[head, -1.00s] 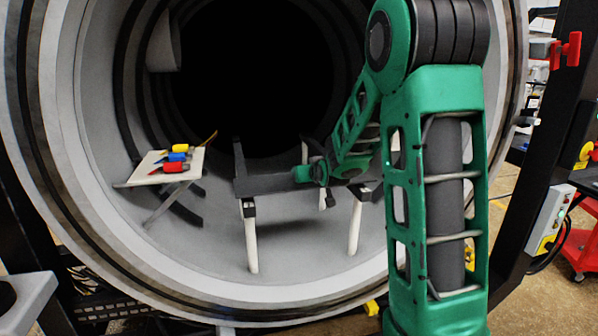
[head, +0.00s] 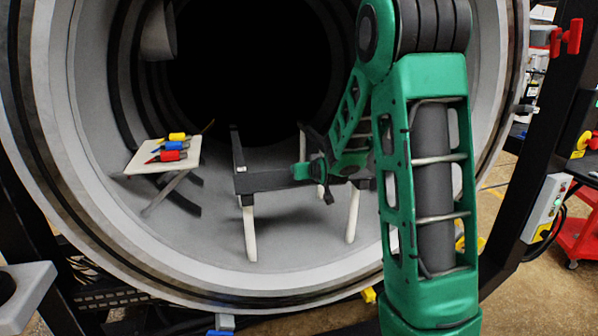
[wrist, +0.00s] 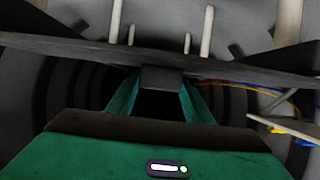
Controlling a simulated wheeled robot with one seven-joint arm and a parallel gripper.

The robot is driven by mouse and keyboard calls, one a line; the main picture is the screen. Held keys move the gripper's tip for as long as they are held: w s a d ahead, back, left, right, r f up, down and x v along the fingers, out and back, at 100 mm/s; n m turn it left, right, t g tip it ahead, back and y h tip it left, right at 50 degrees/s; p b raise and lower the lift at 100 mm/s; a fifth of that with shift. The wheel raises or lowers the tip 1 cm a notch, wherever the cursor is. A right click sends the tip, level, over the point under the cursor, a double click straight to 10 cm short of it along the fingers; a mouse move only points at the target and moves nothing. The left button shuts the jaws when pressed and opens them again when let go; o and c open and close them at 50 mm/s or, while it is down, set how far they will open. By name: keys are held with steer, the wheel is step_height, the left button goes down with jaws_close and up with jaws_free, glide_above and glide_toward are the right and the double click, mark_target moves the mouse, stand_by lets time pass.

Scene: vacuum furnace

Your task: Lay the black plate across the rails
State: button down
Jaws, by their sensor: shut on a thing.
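The black plate (head: 268,181) shows in the head view as a long dark bar across the front of the rails inside the furnace. In the wrist view the dark slab (wrist: 80,50) spans nearly the full width. The left rail (head: 238,150) runs back into the chamber above white legs (head: 250,232); the right rail is mostly hidden by my arm. My gripper (head: 312,170) is shut on the plate near its middle. The wrist view shows the green fingers (wrist: 158,95) on either side of a dark block. I cannot tell whether the plate touches both rails.
A small pale table (head: 150,166) with red, blue and yellow tools (head: 172,148) stands left of the rails. A control box (head: 548,210) and red cart (head: 580,235) stand outside at right.

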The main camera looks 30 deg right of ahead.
steer(key=shift+f, duration=0.4)
stand_by(0.3)
steer(key=c, duration=0.9)
jaws_free()
steer(key=shift+o, duration=0.4)
steer(key=shift+f, duration=0.15)
steer(key=v, duration=1.1)
steer(key=s+a+f+m+g+y, duration=0.1)
steer(key=s+g, duration=0.3)
steer(key=s, duration=0.8)
steer(key=s+a+f+m+g+y, duration=0.1)
steer(key=s+a+f+g, duration=0.1)
steer(key=s, duration=1)
steer(key=s+a+f+m+g+y, duration=0.1)
steer(key=s+a+f+g, duration=0.1)
steer(key=s+g, duration=0.5)
steer(key=s+a, duration=0.1)
steer(key=s, duration=0.5)
steer(key=shift+f+y, duration=0.3)
steer(key=shift+y, duration=0.1)
